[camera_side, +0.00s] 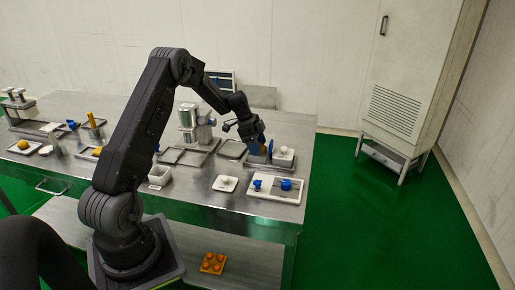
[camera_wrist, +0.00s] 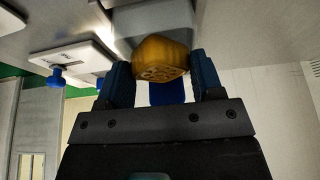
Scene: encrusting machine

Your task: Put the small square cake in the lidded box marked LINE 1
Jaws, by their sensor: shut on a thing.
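My gripper (camera_wrist: 162,78) is shut on a golden-yellow cake (camera_wrist: 161,56) with a patterned face, held between its two blue fingers in the wrist view. In the side view my gripper (camera_side: 261,148) is at the right end of the steel table, close beside a pale box-like item (camera_side: 284,155) on a tray. The cake is hard to make out there. In the wrist view a grey surface shows right behind the cake, and a blue part (camera_wrist: 167,93) shows below it. I cannot read a LINE 1 mark in either view.
A white board with blue knobbed pieces (camera_side: 286,185) lies at the table's front right. A small white plate (camera_side: 225,183) and a grey open container (camera_side: 159,175) stand left of it. A metal machine (camera_side: 188,122) stands behind. An orange mould (camera_side: 213,262) lies on the lower shelf.

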